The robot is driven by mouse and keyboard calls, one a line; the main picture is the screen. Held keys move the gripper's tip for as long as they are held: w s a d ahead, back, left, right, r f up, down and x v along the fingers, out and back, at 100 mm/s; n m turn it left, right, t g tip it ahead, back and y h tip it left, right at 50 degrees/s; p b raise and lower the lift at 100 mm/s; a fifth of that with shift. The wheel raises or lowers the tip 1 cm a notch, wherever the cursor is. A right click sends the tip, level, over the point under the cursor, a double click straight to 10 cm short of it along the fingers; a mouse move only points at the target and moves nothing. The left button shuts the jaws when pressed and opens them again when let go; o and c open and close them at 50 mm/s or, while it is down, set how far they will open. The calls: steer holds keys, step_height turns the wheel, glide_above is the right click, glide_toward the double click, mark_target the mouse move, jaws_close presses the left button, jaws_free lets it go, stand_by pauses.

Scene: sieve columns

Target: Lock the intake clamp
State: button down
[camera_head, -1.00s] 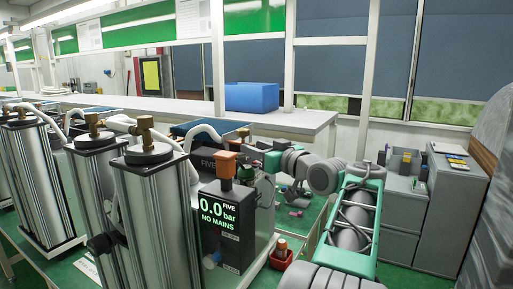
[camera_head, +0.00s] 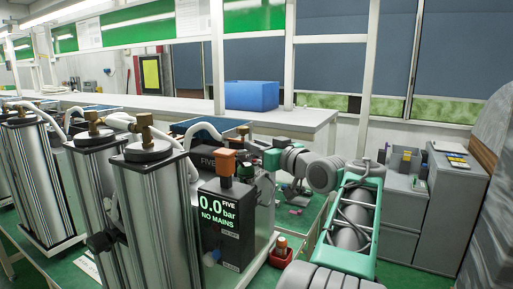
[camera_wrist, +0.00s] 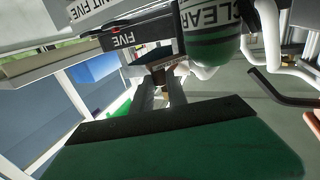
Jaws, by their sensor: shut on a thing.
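The black unit marked FIVE (camera_head: 222,215) stands on the bench in the head view; its display reads 0.0 bar, NO MAINS. An orange block (camera_head: 226,162) tops it. In the wrist view, its FIVE label (camera_wrist: 122,38) and a dark green cylinder marked CLEAR (camera_wrist: 210,35) lie beyond my gripper (camera_wrist: 160,86). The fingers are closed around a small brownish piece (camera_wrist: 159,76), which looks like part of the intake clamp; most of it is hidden. In the head view my gripper reaches behind the unit, its fingertips hidden.
Tall metal columns (camera_head: 150,220) with brass fittings and white hoses stand left of the unit. A blue bin (camera_head: 251,96) is on the rear bench, and grey cabinets (camera_head: 448,205) stand at right. A dark bent pipe (camera_wrist: 280,95) shows in the wrist view.

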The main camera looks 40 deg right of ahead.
steer(key=m+h+b, duration=0.1)
steer(key=h+b, duration=0.1)
steer(key=a+m+g+h+b, duration=0.1)
steer(key=h+b, duration=0.1)
steer(key=b, duration=0.1)
steer(key=s+a+m+h+b, duration=0.1)
steer(key=m+h+b, duration=0.1)
steer(key=b, duration=0.1)
steer(key=shift+s+g, duration=0.1)
steer(key=shift+g, duration=0.2)
steer(key=c, duration=1.3)
jaws_free()
steer(key=b+v, duration=0.1)
steer(key=v, duration=0.6)
steer(key=shift+s+a+f, duration=0.1)
steer(key=shift+s+a, duration=0.15)
steer(key=shift+s, duration=0.05)
